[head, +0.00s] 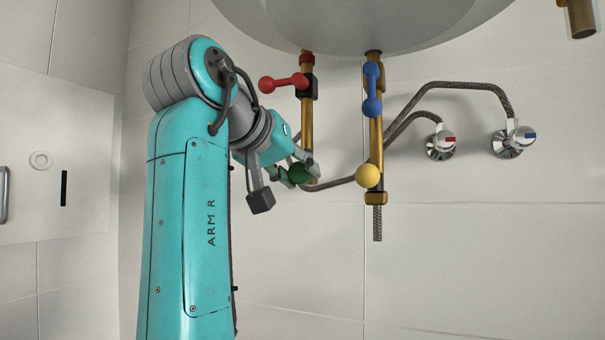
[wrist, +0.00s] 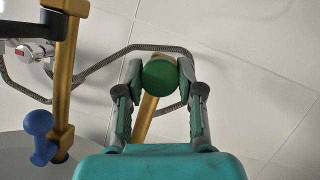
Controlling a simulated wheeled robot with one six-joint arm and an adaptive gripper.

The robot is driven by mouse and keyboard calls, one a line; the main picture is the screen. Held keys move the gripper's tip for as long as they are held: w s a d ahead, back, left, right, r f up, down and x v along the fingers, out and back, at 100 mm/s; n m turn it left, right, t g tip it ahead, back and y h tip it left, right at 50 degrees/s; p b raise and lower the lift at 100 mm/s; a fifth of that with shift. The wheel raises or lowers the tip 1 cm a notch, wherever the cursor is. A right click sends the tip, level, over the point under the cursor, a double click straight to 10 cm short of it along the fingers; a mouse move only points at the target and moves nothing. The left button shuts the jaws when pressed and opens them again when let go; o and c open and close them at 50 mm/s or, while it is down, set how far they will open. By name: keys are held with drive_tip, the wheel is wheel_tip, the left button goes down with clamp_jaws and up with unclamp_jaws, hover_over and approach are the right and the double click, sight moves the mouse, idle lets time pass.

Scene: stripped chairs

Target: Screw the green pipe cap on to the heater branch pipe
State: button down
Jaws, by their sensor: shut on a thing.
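The green pipe cap (head: 299,173) is at the lower end of the left brass pipe (head: 307,118), the one with the red valve handle. In the wrist view the cap (wrist: 160,75) is a round green disc between my fingertips, with the brass pipe (wrist: 146,112) behind it. My gripper (head: 300,168) is shut on the cap, one finger on each side. The branch pipe's mouth is hidden behind the cap, so I cannot tell whether the cap is on its thread.
The red handle (head: 284,83) sits above my gripper. To the right, another brass pipe (head: 376,140) carries a blue handle (head: 372,90) and a yellow ball (head: 368,176). Braided hoses (head: 450,84) run to wall valves. The white tank (head: 370,20) hangs above.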

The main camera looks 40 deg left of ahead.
drive_tip(key=shift+m+y, duration=0.5)
drive_tip(key=shift+m, duration=0.2)
drive_tip(key=c, duration=0.7)
unclamp_jaws()
drive_tip(key=shift+o, duration=0.2)
